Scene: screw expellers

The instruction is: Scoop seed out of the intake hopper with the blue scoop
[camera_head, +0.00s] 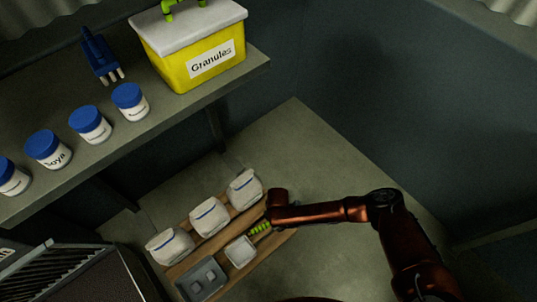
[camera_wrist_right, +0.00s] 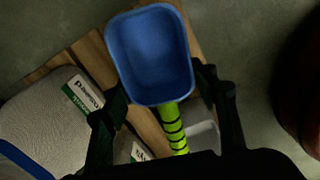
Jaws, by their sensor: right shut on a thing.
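The blue scoop (camera_wrist_right: 152,55) shows in the right wrist view, with an empty-looking bowl and a green, dark-ringed handle (camera_wrist_right: 172,128). My right gripper (camera_wrist_right: 165,95) has a dark finger on each side of it and is shut on the scoop. In the head view the green handle (camera_head: 260,228) shows beside the end of my right arm, over the wooden pallet; the bowl is hidden there. No intake hopper can be made out for certain; a dark slatted machine (camera_head: 60,280) is cut off at the lower left. My left gripper is not in view.
Several white sacks (camera_head: 209,216) and a grey crate (camera_head: 202,279) sit on the wooden pallet (camera_head: 215,250). A shelf (camera_head: 160,128) at upper left bears blue-lidded jars (camera_head: 90,124), a yellow Granules box (camera_head: 195,50) and a blue pronged tool (camera_head: 100,55). Floor right of the pallet is clear.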

